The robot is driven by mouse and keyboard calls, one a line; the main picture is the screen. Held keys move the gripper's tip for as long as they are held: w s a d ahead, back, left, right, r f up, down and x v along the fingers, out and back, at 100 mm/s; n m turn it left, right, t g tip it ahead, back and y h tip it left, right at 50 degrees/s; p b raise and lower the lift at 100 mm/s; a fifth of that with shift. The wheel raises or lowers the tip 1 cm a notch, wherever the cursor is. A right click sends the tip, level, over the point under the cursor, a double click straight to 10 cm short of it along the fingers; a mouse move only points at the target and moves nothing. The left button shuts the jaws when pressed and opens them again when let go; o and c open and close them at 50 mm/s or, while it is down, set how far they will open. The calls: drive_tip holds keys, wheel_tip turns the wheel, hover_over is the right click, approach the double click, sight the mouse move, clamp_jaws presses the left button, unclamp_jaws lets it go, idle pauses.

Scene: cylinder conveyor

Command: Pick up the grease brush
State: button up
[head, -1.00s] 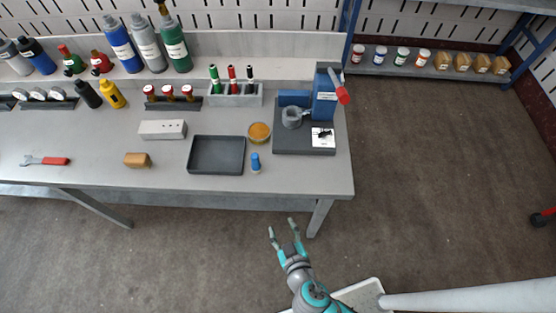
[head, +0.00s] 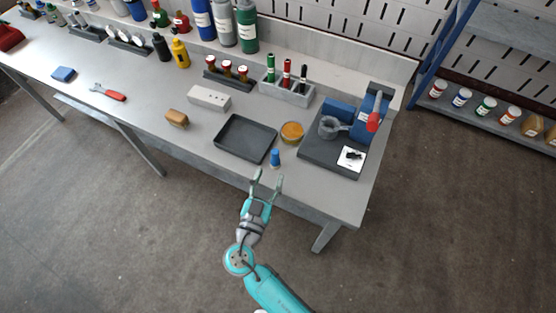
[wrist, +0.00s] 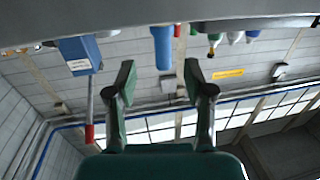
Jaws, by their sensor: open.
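I cannot tell for certain which thing is the grease brush. A small blue cylinder (head: 275,157) stands near the table's front edge, right of the dark tray (head: 246,139). In the wrist view a blue cylinder (wrist: 162,47) shows beyond the fingers, between them. A brown, brush-like block (head: 177,118) lies left of the tray; its details are too small to make out. My gripper (head: 267,179) is open and empty at the table's front edge, just short of the small blue cylinder. Its two fingers (wrist: 159,82) are spread apart in the wrist view.
An orange round dish (head: 292,132) sits behind the blue cylinder. A dark base plate with a blue, red-handled device (head: 368,122) stands to the right. A pale block (head: 209,97), marker holder (head: 287,93) and several bottles stand farther back.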

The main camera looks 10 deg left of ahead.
sight(274, 160)
drive_tip(key=shift+w+d, duration=0.15)
drive_tip(key=shift+w, duration=1.1)
drive_tip(key=shift+w+d, duration=0.2)
drive_tip(key=shift+w, duration=1.05)
drive_tip(key=shift+w+d, duration=0.15)
drive_tip(key=shift+w, duration=1.1)
drive_tip(key=shift+r, duration=0.1)
clamp_jaws()
